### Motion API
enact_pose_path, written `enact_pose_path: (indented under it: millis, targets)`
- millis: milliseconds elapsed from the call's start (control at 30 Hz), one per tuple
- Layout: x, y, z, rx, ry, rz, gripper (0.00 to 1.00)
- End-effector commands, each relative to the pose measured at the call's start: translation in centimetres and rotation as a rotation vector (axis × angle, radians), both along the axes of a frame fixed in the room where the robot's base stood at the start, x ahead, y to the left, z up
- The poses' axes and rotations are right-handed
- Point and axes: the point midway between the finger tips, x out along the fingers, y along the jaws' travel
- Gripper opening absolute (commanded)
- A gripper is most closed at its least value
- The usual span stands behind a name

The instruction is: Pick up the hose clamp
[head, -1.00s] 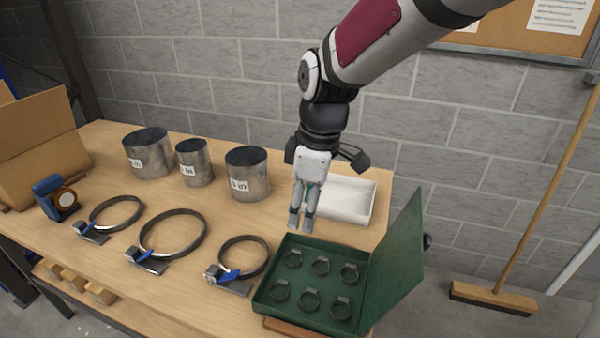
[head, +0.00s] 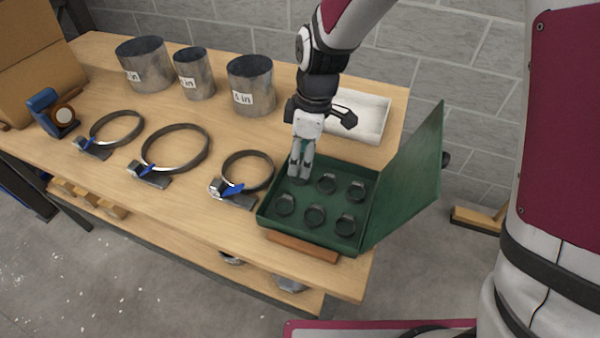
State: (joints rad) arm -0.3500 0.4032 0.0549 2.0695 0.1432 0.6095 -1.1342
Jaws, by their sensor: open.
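Several small dark ring-shaped hose clamps lie in an open green case (head: 379,215) at the right front of the table. Clear ones are at the front left (head: 285,204), front middle (head: 315,215), front right (head: 346,224), back middle (head: 326,183) and back right (head: 356,190). My gripper (head: 299,178) points down at the case's back left corner, its fingers over the back left clamp, which they mostly hide. I cannot tell whether they touch it. The gripper is open.
The case lid (head: 408,185) stands up on the right. A white tray (head: 362,114) is behind my gripper. Three large band clamps on stands, such as the nearest (head: 247,172), and three metal duct pieces (head: 251,84) are to the left. A wooden strip (head: 302,246) lies before the case.

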Motion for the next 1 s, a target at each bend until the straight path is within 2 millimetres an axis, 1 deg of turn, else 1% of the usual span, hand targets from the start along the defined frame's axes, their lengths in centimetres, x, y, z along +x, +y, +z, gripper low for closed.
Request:
enact_pose_path:
  millis: [33,100,233,367,567,667,700,1000]
  targets:
    - [-0.2,0.0,-0.8,-0.003,0.005,0.002,0.51]
    - [-0.3,0.1,-1.9,-0.003,0.006,0.001,0.51]
    - [-0.3,0.3,-3.6,-0.003,0.003,0.0,0.51]
    - [-0.2,0.4,-4.2,-0.002,0.001,0.001,0.51]
    - [-0.2,0.4,-4.2,-0.001,0.0,0.001,0.51]
    - [-0.2,0.4,-4.2,-0.001,0.0,0.0,0.31]
    - [-0.2,0.4,-4.2,-0.001,0.0,0.0,0.22]
    - [-0.2,0.3,-4.2,-0.001,0.001,0.0,0.22]
